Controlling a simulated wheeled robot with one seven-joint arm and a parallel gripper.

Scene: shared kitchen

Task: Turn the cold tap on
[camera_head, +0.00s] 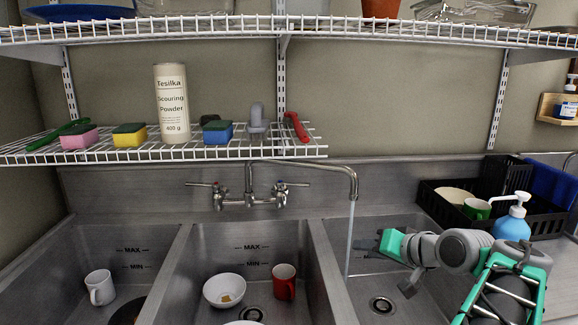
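The wall tap (250,200) is a metal mixer above the middle basin. Its left lever (199,184) has a small red mark and its right lever (296,184) a small bluish mark, seemingly the cold side. The spout (325,166) is swung to the right, and a thin stream of water (350,235) runs from it into the right basin. My gripper (368,250) is low over the right basin, right of the stream, pointing left and apart from both levers. Its dark fingers blend with the steel, so their opening is unclear. I see nothing held.
The left basin (60,250) has a white mug; the middle basin (208,245) has a white bowl and a red mug. A wire shelf (240,152) with sponges and scouring powder hangs above the tap. A black rack (430,202) and blue soap bottle (511,226) stand right.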

